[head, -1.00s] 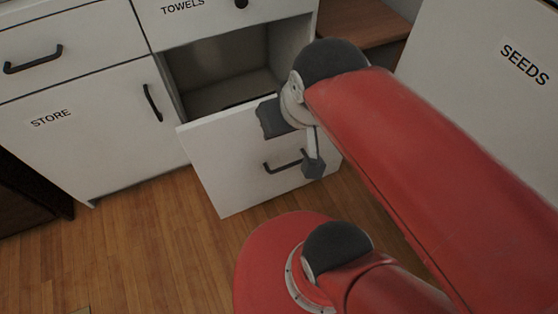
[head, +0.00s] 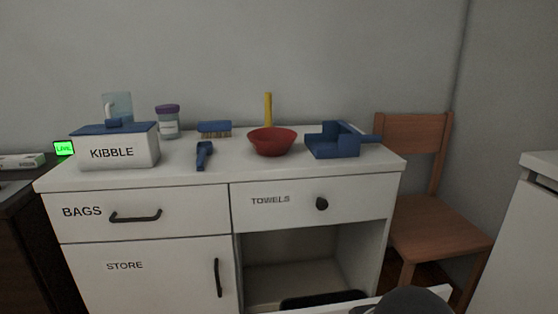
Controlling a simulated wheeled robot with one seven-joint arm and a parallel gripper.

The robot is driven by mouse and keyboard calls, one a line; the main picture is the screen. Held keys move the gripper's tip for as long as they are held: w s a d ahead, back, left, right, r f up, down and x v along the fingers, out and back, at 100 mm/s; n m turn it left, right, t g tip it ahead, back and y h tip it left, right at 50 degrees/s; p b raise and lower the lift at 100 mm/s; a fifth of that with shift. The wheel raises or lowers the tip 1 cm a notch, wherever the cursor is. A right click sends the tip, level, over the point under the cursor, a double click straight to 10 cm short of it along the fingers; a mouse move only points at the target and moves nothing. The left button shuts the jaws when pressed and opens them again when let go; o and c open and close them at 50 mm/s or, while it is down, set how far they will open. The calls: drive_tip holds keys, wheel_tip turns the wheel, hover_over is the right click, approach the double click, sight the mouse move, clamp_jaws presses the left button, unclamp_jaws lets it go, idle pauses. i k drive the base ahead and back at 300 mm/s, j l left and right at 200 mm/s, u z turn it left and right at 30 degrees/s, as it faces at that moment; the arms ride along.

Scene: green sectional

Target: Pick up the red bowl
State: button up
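The red bowl (head: 272,143) stands upright on the white cabinet top (head: 225,174), right of the middle, in the head view. A yellow upright stick (head: 268,108) shows behind it. A blue dustpan-like tray (head: 334,140) is close on its right. My gripper is not in view; only a dark rounded part of my arm shows at the bottom edge, right of centre, well below the bowl.
A KIBBLE box (head: 117,148), a jar (head: 168,122), a brush (head: 215,129) and a blue scoop (head: 204,155) stand left of the bowl. A wooden chair (head: 432,222) is at right.

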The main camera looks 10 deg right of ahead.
sight(272, 143)
drive_tip(key=j+z, duration=0.1)
drive_tip(key=z, duration=0.3)
drive_tip(key=j+z, duration=0.15)
drive_tip(key=z, duration=0.25)
drive_tip(key=j+z, duration=0.15)
drive_tip(key=z, duration=0.25)
drive_tip(key=k+j+z, duration=0.2)
drive_tip(key=j, duration=0.2)
drive_tip(key=j+z, duration=0.15)
drive_tip(key=j, duration=0.25)
drive_tip(key=k+j+z, duration=0.2)
drive_tip(key=j, duration=0.2)
drive_tip(key=j+z, duration=0.2)
drive_tip(key=j, duration=0.15)
drive_tip(key=k+j, duration=0.25)
drive_tip(key=j, duration=0.2)
